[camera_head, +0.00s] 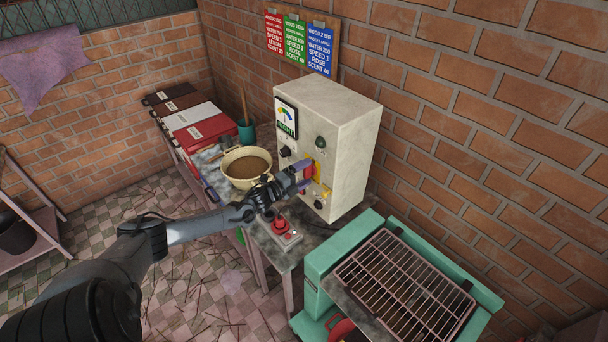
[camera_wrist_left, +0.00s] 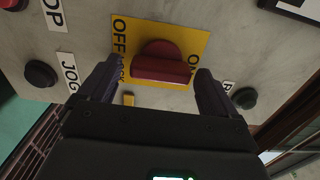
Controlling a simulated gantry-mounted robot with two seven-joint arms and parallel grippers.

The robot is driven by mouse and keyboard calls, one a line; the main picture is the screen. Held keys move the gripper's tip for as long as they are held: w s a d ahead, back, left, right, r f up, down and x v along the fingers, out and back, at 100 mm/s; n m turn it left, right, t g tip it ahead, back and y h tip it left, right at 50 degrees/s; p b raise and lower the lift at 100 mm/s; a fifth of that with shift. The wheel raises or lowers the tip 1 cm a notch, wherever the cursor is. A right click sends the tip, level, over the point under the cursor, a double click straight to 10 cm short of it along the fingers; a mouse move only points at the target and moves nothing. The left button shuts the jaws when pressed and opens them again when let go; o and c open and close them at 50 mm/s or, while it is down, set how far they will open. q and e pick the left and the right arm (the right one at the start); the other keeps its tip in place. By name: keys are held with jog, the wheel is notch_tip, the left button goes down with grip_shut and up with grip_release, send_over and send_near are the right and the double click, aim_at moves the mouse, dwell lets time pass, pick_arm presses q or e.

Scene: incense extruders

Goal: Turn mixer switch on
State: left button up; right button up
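The mixer switch is a red rotary knob (camera_wrist_left: 163,66) on a yellow plate (camera_wrist_left: 192,40) marked OFF and ON, seen in the left wrist view. Its raised bar lies crosswise between the two words in that picture. In the head view the yellow plate (camera_head: 318,160) is on the front of a grey control box (camera_head: 345,140), and the knob is partly hidden by my gripper. My left gripper (camera_head: 301,177) is in front of the plate. The left wrist view shows its fingers (camera_wrist_left: 160,76) spread, one on each side of the knob, with visible gaps. My right gripper is not in view.
Black buttons (camera_wrist_left: 40,73) flank the plate, one beside a JOG label. Below the box are a red button unit (camera_head: 283,230) and a bowl of brown mix (camera_head: 246,165) on the bench. A green machine with a wire rack (camera_head: 405,285) stands at right.

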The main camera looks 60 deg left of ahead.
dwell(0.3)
pick_arm(q)
jog(key=s+d, duration=0.1)
jog(key=s, duration=0.9)
jog(key=shift+s+d+p, duration=0.2)
jog(key=shift+s+p, duration=0.15)
jog(key=shift+p, duration=0.1)
jog(key=shift+r, duration=0.1)
